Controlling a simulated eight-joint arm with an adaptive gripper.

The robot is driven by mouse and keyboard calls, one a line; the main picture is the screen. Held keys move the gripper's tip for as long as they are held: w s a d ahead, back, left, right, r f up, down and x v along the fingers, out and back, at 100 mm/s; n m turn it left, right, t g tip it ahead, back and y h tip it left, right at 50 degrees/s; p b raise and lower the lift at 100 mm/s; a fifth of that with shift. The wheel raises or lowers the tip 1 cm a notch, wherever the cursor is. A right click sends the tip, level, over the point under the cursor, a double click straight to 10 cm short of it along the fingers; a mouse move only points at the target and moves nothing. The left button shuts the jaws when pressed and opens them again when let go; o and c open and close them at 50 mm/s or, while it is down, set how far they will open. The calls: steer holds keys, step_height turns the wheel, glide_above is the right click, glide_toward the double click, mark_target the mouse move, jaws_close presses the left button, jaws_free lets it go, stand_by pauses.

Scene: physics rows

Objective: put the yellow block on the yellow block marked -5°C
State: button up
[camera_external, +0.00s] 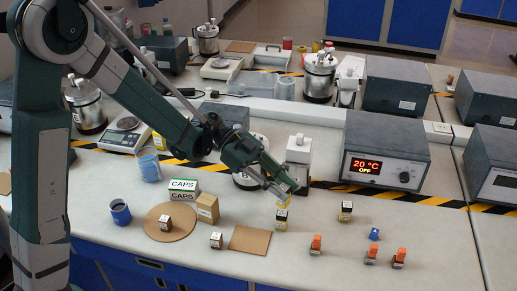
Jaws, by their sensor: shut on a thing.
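My gripper (281,190) is shut on a yellow block (284,201), partly hidden by the fingers. The held block is just above a yellow block with a dark top (281,223) that stands on the bench. I cannot tell whether the two touch. Another yellow block with a dark top (346,213) stands to the right. The marks on these blocks are too small to read, so I cannot tell which bears -5°C.
A brown square mat (250,240) and a round mat (158,224) lie to the left. Several orange-topped items (316,244) and a blue item (374,234) stand at the front right. A grey heater (385,150) reading 20 °C OFF stands behind.

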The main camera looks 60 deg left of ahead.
steer(key=shift+f+b, duration=0.5)
steer(key=shift+f, duration=1.35)
steer(key=shift+f, duration=0.1)
steer(key=o, duration=0.9)
steer(key=shift+a+r, duration=0.15)
steer(key=shift+r, duration=0.1)
steer(key=p+v, duration=0.2)
steer(key=v, duration=0.9)
steer(key=shift+s+a+r+p, duration=0.15)
steer(key=shift+a+r+p, duration=0.05)
steer(key=shift+a+p, duration=0.1)
steer(key=shift+d, duration=0.1)
